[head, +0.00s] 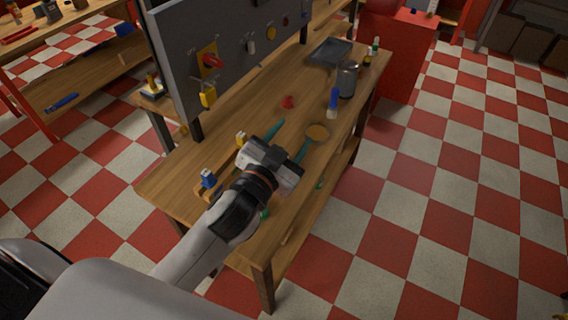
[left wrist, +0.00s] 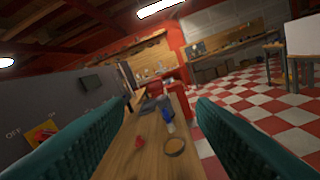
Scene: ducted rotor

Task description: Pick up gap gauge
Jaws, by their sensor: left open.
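I cannot tell for sure which item is the gap gauge; no piece in view is plainly it. My left gripper (head: 289,139) is above the workbench (head: 228,131), its two teal fingers spread apart with nothing seen between them. In the left wrist view the left gripper (left wrist: 161,103) is also open, its fingers at both sides. A round tan dish (head: 318,132) lies just beyond the right fingertip. A small red piece (head: 288,101) and a blue-handled brush (head: 333,98) are farther along the bench. The gripper and forearm hide part of the near bench top. My right gripper is not in view.
A grey panel (head: 225,62) with knobs stands along the bench's left side. A small blue item (head: 208,178) lies near the bench's near-left part. A metal canister (head: 347,79) and a dark tray (head: 329,51) are at the far end. Checkered floor is clear to the right.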

